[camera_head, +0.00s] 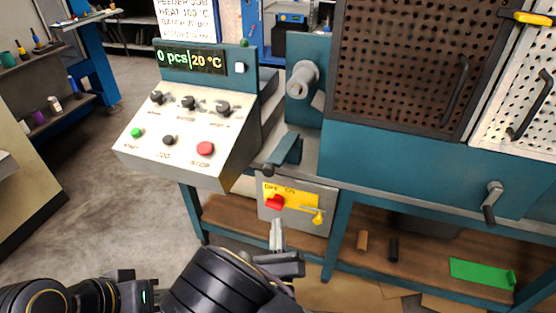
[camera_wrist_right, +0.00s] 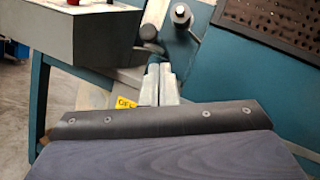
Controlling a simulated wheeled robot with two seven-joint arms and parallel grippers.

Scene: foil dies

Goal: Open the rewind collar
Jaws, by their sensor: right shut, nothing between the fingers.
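A grey round hub with a short shaft (camera_head: 301,79) sticks out of the teal machine frame; it looks like the rewind shaft with its collar. It shows at the top of the right wrist view (camera_wrist_right: 181,14). Below it is a teal lever arm (camera_head: 286,149) with a dark knob. My right gripper (camera_head: 277,222) is shut and empty, its pale fingers pointing up in front of the red-and-yellow switch panel, below the lever. The fingers (camera_wrist_right: 159,66) also show in the right wrist view. Part of my left arm is at the lower left; its fingers cannot be made out.
A control console (camera_head: 185,135) with knobs and buttons stands at left, its display reading 0 pcs and 20 °C. The panel holds a red switch (camera_head: 274,202). A crank handle (camera_head: 491,203) sticks out at right. A wooden shelf (camera_head: 425,255) lies below.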

